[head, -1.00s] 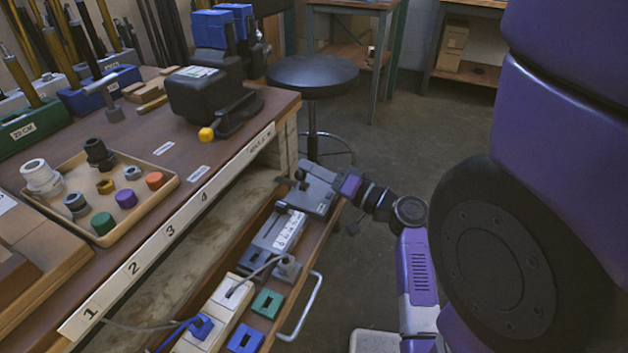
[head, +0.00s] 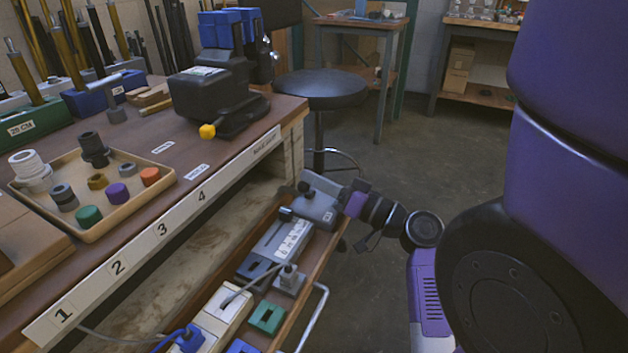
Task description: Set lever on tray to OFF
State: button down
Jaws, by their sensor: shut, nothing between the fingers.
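The pull-out wooden tray (head: 316,262) holds several small devices below the bench. A grey block (head: 289,281) with a short upright lever-like stub stands in it, with a cable beside it. Behind it is a grey unit with a white marked panel (head: 283,240). A grey box (head: 322,211) with dark knobs lies at the tray's far end. No ON or OFF lettering is readable, so I cannot tell which part is the lever. My gripper (head: 352,200) is shut and empty at the right side of the grey box; its fingertips are hard to make out, and contact is unclear.
A white power strip (head: 216,313), a green socket block (head: 267,318) and a blue plug (head: 190,337) fill the tray's near end. A metal handle (head: 318,315) runs along its outer side. The bench edge (head: 183,216) overhangs at left. A round stool (head: 320,88) stands beyond.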

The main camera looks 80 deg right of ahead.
jog(key=shift+a, duration=0.1)
jog(key=shift+p+v, duration=0.4)
jog(key=shift+v, duration=3.45)
